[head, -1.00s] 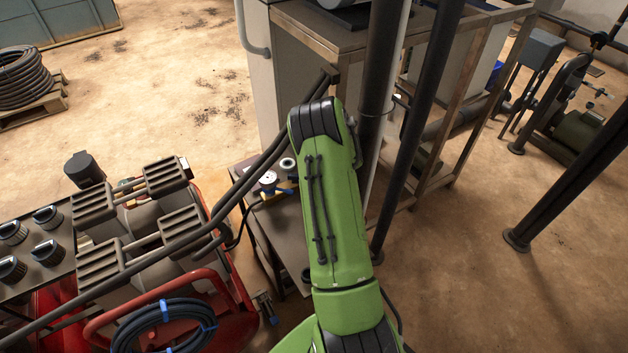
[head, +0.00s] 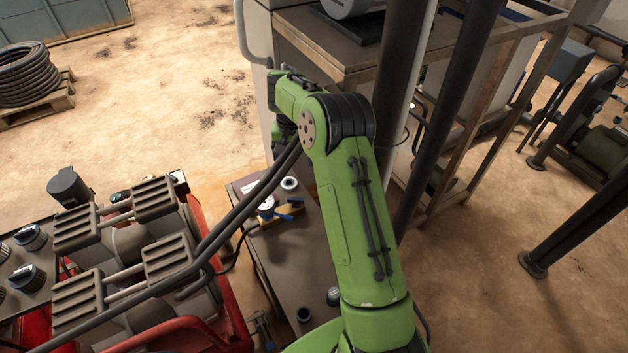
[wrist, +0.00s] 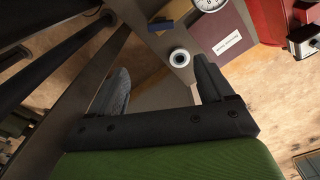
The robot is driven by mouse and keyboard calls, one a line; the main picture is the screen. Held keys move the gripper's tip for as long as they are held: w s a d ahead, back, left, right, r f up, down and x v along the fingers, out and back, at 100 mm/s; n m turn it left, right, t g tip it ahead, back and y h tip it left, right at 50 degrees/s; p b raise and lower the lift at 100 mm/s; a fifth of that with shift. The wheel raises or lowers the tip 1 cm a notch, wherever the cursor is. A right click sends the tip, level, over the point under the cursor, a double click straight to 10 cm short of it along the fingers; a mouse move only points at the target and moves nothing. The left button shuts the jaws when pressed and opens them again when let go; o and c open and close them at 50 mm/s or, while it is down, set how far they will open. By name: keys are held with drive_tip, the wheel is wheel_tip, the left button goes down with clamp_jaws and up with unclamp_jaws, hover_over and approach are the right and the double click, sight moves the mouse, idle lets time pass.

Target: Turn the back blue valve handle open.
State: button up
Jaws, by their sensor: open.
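The blue valve handles are small in the head view, on a tan block with a white-faced gauge (head: 266,203), on the side table (head: 300,262). One blue handle (head: 296,201) is farther back; another (head: 284,217) is nearer. In the wrist view a blue handle (wrist: 160,25) lies near the top edge, beside the gauge (wrist: 208,3); I cannot tell which handle it is. My gripper (wrist: 160,88) is open and empty, its fingers apart, with the handle ahead of them. In the head view my arm hides the fingers.
A pale ring-shaped roll (head: 289,183) stands on the table behind the block; it shows close to the fingers in the wrist view (wrist: 180,57). A maroon booklet (wrist: 225,38) lies beside it. Dark posts (head: 400,85) and a workbench (head: 330,45) stand close to my arm.

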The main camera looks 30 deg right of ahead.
sight(296, 198)
drive_tip(key=shift+m, duration=0.3)
drive_tip(key=f+b, duration=0.1)
drive_tip(key=f, duration=0.4)
drive_tip(key=f+b, duration=0.2)
drive_tip(key=f, duration=0.3)
drive_tip(key=f+b, duration=0.2)
drive_tip(key=f, duration=0.3)
drive_tip(key=shift+s+a, duration=0.3)
drive_tip(key=shift+a, duration=0.1)
drive_tip(key=c, duration=1)
drive_tip(key=shift+c, duration=0.2)
